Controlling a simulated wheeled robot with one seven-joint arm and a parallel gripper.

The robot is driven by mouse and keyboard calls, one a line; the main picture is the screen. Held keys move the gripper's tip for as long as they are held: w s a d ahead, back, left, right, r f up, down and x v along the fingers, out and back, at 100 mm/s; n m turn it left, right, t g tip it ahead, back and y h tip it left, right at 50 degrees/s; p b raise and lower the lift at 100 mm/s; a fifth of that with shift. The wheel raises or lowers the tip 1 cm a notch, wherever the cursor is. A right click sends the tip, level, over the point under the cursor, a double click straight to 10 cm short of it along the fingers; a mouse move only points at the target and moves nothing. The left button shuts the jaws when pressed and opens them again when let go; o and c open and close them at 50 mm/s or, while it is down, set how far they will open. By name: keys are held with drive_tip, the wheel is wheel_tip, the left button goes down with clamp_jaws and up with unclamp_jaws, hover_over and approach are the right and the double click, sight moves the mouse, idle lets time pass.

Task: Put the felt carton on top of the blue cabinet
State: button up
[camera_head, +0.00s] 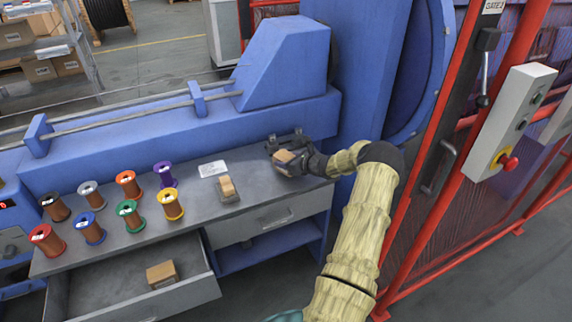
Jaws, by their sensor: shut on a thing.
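My gripper (288,150) is over the right end of the grey-topped bench, shut on a small brown carton (284,156). The dark fingers and wrist hide part of this carton, and I cannot read any label on it. I cannot tell whether it touches the bench top. A tall blue cabinet-like housing (285,62) with a sloped left side stands behind the bench, beyond my gripper. Its top is above and behind the carton.
Several coloured wire spools (128,216) stand on the bench's left. A second carton (227,187) sits on a small holder, and a third (162,273) lies in the open drawer (195,292). A red-framed fence (415,215) stands at right.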

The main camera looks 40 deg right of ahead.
drive_tip(key=shift+w+a+f, duration=0.1)
drive_tip(key=shift+f, duration=0.75)
drive_tip(key=shift+f, duration=0.2)
drive_tip(key=o, duration=1)
drive_tip(key=shift+o, duration=0.2)
drive_tip(key=shift+r, duration=0.1)
drive_tip(key=shift+r, duration=0.15)
drive_tip(key=v, duration=1.2)
drive_tip(key=shift+a, duration=0.1)
drive_tip(key=shift+w, duration=0.1)
